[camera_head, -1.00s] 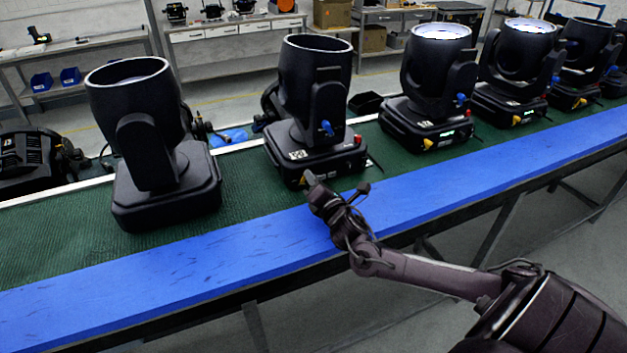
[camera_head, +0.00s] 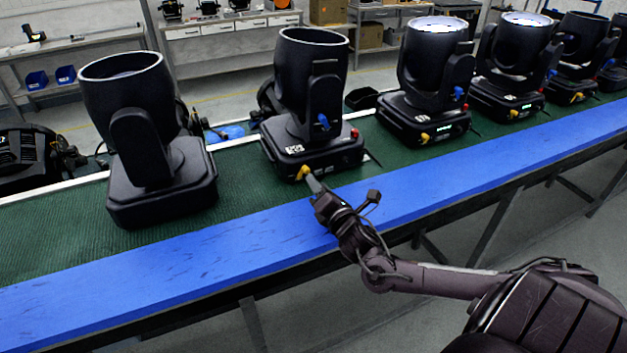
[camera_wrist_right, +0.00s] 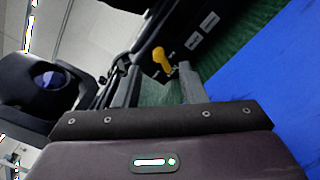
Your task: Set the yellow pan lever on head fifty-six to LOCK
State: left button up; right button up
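A black moving head (camera_head: 312,85) stands second from the left on the green-topped bench. Its yellow pan lever (camera_head: 303,173) sticks out at the front of its base, low and left of centre. A blue lever (camera_head: 323,121) is on its yoke. My right gripper (camera_head: 314,185) is just in front of the yellow lever. In the right wrist view the gripper (camera_wrist_right: 158,84) is open, and the yellow lever (camera_wrist_right: 162,60) shows just beyond the fingertips, between their lines. It appears untouched. Label plates beside it are too small to read. My left gripper is not in view.
Another black head (camera_head: 150,140) stands to the left, and several more stand in a row to the right, some with yellow and blue levers. A blue strip (camera_head: 200,249) along the bench's front edge is clear. Shelves and a workbench are behind.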

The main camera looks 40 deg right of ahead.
jog(key=shift+v, duration=1.4)
